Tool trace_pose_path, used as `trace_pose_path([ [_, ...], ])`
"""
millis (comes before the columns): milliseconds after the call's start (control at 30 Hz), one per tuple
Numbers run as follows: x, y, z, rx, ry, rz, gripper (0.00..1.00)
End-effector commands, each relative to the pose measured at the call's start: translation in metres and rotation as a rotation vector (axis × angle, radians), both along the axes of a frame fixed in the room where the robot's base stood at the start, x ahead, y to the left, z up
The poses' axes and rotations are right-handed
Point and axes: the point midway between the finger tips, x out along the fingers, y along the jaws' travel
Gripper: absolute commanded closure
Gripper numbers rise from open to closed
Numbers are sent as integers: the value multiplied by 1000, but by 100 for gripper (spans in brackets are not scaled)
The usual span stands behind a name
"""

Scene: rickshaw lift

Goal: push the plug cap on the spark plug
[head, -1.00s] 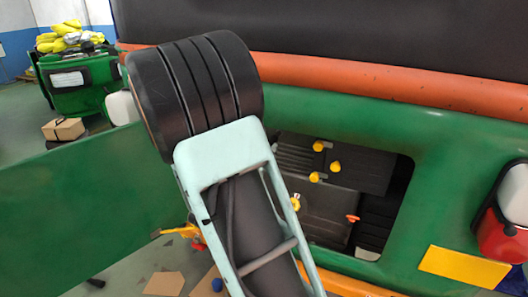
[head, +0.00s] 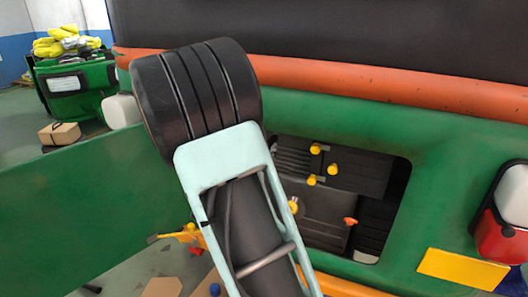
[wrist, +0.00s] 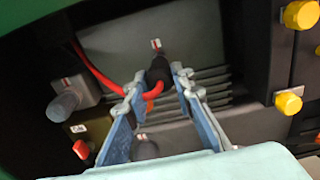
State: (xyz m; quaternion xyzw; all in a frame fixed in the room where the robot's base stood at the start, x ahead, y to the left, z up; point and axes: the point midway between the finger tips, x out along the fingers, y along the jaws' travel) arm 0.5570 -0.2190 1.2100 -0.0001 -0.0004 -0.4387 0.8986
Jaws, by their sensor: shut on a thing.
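In the wrist view my gripper (wrist: 158,82) has its two blue fingers closed around a black plug cap (wrist: 158,68). A red cable (wrist: 92,68) runs from the left and curls at the cap, between the fingertips. The cap is in front of a dark grey ribbed engine block. A small part with a red and white mark (wrist: 156,44) shows just beyond it. I cannot make out the spark plug for certain, nor whether the cap touches anything. In the head view my arm hides the gripper and the cap.
The green body has an engine opening (head: 400,190) with several yellow knobs (head: 333,169) and an orange-red one (head: 350,221). A grey knob (wrist: 63,106) and a red-tipped part (wrist: 82,149) sit left of my fingers. A green panel (head: 90,195) stands at left.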

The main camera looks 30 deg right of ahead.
Motion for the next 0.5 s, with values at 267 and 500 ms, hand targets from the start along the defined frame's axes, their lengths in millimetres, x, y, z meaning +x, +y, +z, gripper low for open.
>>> trace_pose_path([
  [267, 3, -4, 0, 0, 0, -1, 99],
  [500, 4, -5, 0, 0, 0, 0, 99],
])
